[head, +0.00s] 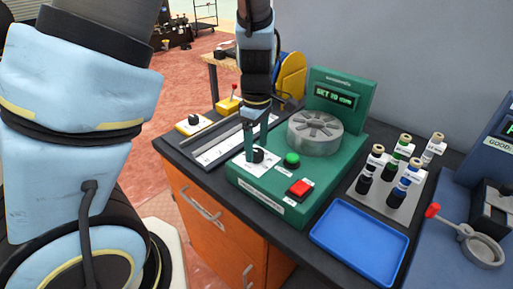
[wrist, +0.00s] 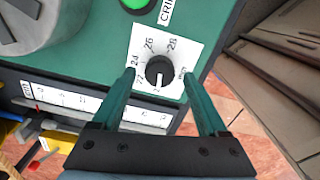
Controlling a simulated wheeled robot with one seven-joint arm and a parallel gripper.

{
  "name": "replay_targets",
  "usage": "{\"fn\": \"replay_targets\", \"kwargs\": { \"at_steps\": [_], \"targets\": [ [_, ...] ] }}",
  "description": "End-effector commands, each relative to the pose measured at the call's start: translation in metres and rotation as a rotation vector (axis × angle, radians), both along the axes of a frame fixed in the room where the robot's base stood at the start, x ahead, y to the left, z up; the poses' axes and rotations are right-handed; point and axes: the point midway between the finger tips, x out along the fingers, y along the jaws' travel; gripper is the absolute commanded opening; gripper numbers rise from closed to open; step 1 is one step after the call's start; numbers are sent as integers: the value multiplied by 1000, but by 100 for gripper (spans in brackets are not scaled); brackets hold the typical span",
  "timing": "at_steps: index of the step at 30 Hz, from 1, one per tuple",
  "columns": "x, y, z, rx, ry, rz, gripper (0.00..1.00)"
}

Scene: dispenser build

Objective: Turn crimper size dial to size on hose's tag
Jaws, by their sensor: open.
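The green crimper (head: 275,190) stands on the dark bench top. Its display (head: 335,95) seems to read "SET 20 mm". The black size dial (head: 257,156) is at its front left; in the wrist view the dial (wrist: 160,71) sits on a white scale with 24, 26 and 28 legible. Its white mark points toward my gripper, at the bottom of the scale. My gripper (head: 251,150) is open at the dial, its fingers either side of it in the wrist view (wrist: 158,78); I cannot tell whether they touch. Tagged hoses (head: 395,175) stand in a rack; their tags are unreadable.
A green button (head: 292,160) and a red button (head: 299,188) are on the crimper beside a grey round die head (head: 315,133). An empty blue tray (head: 360,243) lies to the right. A blue machine (head: 460,235) with a red-knobbed lever stands at the far right.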

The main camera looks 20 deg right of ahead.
Motion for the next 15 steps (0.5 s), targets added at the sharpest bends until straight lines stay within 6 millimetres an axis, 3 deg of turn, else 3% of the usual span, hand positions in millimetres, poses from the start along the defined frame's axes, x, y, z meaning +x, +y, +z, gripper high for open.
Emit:
{"fn": "replay_targets", "kwargs": {
  "at_steps": [5,14,15],
  "targets": [
    [0,0,-13,0,0,1,76],
    [0,0,-15,-1,-1,0,76],
    [0,0,-15,-1,-1,0,72]
  ]
}}
